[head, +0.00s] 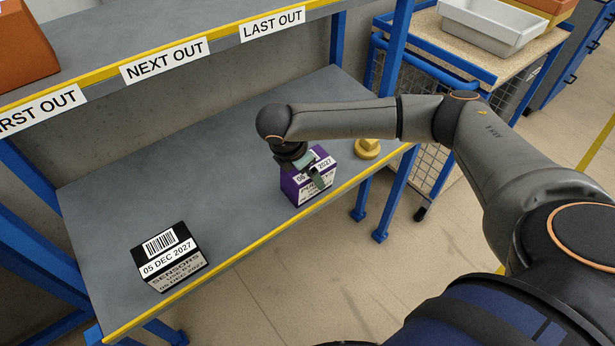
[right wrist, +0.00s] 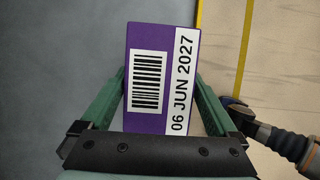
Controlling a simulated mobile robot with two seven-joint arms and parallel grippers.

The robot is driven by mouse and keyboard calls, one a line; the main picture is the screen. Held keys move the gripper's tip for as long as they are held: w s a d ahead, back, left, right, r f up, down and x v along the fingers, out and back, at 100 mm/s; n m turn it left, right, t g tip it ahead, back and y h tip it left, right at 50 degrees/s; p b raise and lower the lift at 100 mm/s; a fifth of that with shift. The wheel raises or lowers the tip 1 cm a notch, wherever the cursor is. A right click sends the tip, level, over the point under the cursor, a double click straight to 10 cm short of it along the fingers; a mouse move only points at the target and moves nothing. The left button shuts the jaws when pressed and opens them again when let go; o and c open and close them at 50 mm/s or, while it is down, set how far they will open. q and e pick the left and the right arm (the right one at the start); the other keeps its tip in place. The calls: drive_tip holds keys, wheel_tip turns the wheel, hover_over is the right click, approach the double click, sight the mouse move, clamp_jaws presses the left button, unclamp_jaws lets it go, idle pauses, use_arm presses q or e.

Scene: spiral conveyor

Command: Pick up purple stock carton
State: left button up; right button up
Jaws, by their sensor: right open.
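The purple stock carton (head: 294,188) stands on the grey lower shelf near its yellow front edge. Its top bears a white barcode label and a strip reading 06 JUN 2027. My right gripper (head: 314,168) is over it, reaching down from above. In the right wrist view the carton (right wrist: 148,32) lies between the two green fingers of the open right gripper (right wrist: 161,78), one on each side. Small gaps seem to show beside the fingers; I cannot tell whether either touches. My left gripper is not in view.
A black carton labelled SENSORS, 05 DEC 2027 (head: 168,257) stands at the shelf's near left. A yellow knob-like object (head: 368,148) sits right of the purple carton. The upper shelf (head: 150,30) overhangs the back. The shelf (head: 215,185) between the cartons is clear.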

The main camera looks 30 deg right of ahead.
drive_tip(key=x, duration=0.3)
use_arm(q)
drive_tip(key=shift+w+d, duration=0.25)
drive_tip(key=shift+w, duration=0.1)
use_arm(e)
drive_tip(key=shift+d+f, duration=0.15)
drive_tip(key=shift+f, duration=0.15)
drive_tip(key=c, duration=0.6)
drive_tip(key=shift+w, duration=0.1)
drive_tip(key=c, duration=0.7)
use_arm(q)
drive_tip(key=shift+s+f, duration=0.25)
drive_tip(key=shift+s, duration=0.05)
use_arm(e)
drive_tip(key=shift+r, duration=0.1)
